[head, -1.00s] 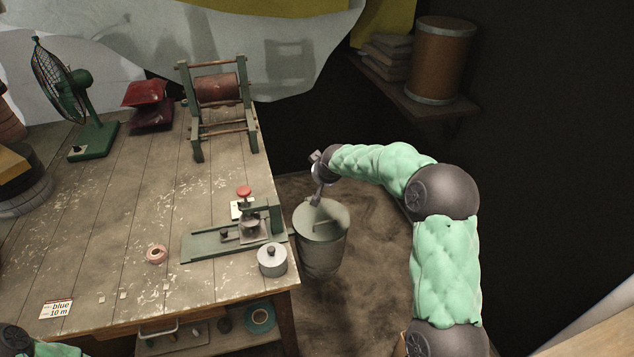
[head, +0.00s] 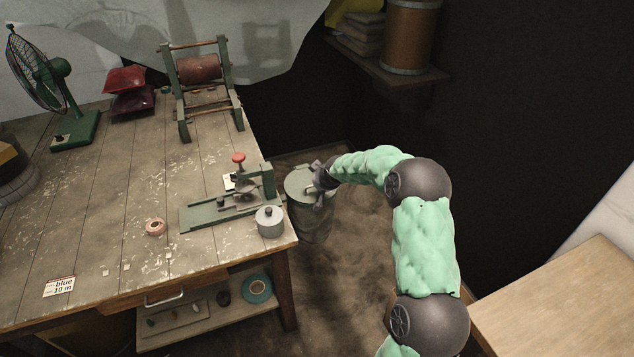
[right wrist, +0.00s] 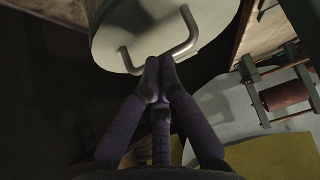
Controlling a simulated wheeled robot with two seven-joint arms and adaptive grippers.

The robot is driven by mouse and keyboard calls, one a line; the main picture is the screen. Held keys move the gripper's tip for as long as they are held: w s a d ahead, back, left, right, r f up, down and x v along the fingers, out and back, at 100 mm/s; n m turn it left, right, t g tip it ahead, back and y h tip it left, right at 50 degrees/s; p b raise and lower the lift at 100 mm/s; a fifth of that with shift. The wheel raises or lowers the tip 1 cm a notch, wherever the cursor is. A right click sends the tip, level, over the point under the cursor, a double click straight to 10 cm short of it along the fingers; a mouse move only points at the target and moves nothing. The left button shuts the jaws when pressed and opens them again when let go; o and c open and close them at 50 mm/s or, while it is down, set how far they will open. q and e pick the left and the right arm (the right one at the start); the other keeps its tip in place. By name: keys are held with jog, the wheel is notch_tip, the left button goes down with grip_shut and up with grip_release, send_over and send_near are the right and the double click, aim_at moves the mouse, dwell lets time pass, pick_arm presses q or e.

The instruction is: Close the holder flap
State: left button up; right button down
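The green bench device (head: 232,211) stands near the table's right edge, with a red knob (head: 239,158) on top and an upright part at its right end. I cannot make out which part is the holder flap. My right gripper (head: 318,184) is beyond the table edge, at the lidded metal bin (head: 308,215). In the right wrist view its fingertips (right wrist: 159,66) are together at the bent handle (right wrist: 190,38) of the round lid (right wrist: 115,32). The fingers look shut with nothing visible between them; whether they touch the handle is unclear. My left gripper is out of view.
A grey lidded tin (head: 269,222) sits at the table's front right corner. A pink tape roll (head: 155,227) and a label card (head: 59,287) lie on the table. A frame with a reddish roll (head: 199,68) stands behind. The table's middle is mostly clear.

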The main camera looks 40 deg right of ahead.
jog(key=shift+s+f, duration=0.15)
jog(key=shift+f, duration=0.25)
jog(key=shift+f, duration=0.1)
notch_tip(320, 180, up, 5)
jog(key=p, duration=0.2)
jog(key=s+a+f, duration=0.2)
jog(key=s, duration=0.6)
jog(key=shift+s, duration=0.4)
